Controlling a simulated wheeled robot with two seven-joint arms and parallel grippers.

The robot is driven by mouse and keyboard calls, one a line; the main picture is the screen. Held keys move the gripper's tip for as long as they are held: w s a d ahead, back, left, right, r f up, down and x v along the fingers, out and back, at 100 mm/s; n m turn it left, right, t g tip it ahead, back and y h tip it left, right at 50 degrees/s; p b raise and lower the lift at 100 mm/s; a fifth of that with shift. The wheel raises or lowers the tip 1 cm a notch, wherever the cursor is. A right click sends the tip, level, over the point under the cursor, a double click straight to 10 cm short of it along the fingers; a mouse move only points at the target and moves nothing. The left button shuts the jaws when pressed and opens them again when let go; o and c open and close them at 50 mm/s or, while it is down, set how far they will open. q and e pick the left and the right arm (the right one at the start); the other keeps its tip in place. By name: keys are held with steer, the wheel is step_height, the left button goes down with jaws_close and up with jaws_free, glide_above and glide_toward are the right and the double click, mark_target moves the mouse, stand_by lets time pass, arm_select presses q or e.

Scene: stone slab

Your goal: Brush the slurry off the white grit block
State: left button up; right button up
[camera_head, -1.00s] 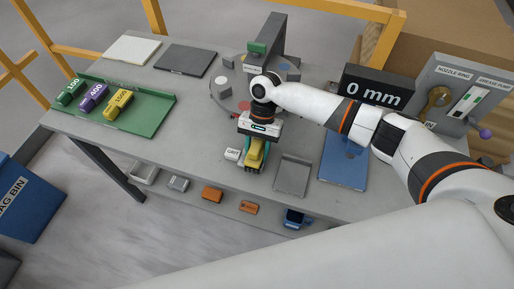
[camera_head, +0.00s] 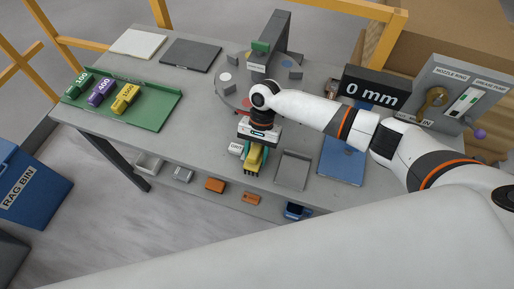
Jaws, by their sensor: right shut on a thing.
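The white grit block (camera_head: 236,148) is a small pale block with a dark label, near the front edge of the stone-grey table, just left of my right gripper. My left gripper is not in view.
A green tray (camera_head: 150,117) with green, purple and yellow grit blocks lies at left. A round turntable (camera_head: 228,92) with an upright post is behind my gripper. A grey tray (camera_head: 292,170) and blue mat (camera_head: 340,162) lie right, with a "0 mm" display (camera_head: 374,90) behind.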

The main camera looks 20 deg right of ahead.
steer(key=shift+w+d+f, duration=0.15)
steer(key=shift+w+d, duration=0.25)
steer(key=shift+w, duration=0.2)
steer(key=shift+w+d, duration=0.5)
steer(key=shift+w, duration=0.15)
steer(key=shift+s+a+r+p, duration=0.35)
steer(key=shift+s+p, duration=0.1)
steer(key=shift+p, duration=0.45)
steer(key=shift+s+a+f+p, duration=0.15)
steer(key=shift+s+a+p, duration=0.4)
steer(key=shift+s+p, duration=0.35)
steer(key=shift+w+d+f, duration=0.2)
steer(key=shift+w+d, duration=0.1)
steer(key=shift+w, duration=0.25)
steer(key=shift+w+d, duration=0.15)
steer(key=shift+w, duration=0.1)
